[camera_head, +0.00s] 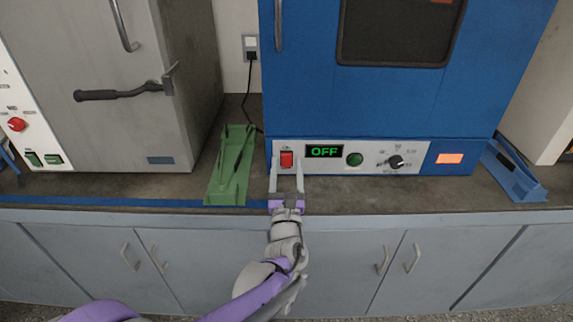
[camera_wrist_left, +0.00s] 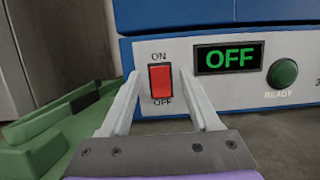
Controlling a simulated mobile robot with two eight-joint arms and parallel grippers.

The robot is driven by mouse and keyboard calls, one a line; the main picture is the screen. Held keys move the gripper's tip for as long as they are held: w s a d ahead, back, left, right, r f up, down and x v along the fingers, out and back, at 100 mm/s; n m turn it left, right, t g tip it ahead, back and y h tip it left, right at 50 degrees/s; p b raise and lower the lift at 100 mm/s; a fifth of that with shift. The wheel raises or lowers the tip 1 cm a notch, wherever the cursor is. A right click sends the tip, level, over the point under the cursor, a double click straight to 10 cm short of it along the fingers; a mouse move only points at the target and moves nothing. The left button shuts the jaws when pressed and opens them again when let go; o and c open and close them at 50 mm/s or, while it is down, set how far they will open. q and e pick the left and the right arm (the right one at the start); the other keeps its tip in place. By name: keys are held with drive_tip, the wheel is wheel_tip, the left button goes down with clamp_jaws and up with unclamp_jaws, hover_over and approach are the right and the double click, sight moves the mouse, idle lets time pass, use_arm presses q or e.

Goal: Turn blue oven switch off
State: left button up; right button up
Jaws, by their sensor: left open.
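The blue oven (camera_head: 300,100) stands on the counter, with a white control panel along its lower front. Its red switch (camera_head: 287,160) sits at the panel's left end; in the left wrist view the red switch (camera_wrist_left: 160,81) lies between the labels ON and OFF. The display (camera_head: 324,151) reads OFF in green, also in the left wrist view (camera_wrist_left: 228,58). My left gripper (camera_head: 286,165) is open, its two fingers on either side of the switch as seen. I cannot tell whether they touch the panel. My right gripper is not in view.
A green tray-like stand (camera_head: 231,165) lies left of my left gripper. A grey oven (camera_head: 120,80) with a handle is at the left. A green button (camera_head: 355,159) and a black knob (camera_head: 396,162) are on the panel. A blue stand (camera_head: 514,172) lies at the right.

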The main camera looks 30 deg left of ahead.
use_arm(q)
drive_tip(key=v, duration=1)
drive_tip(key=shift+p, duration=0.35)
drive_tip(key=shift+s, duration=0.1)
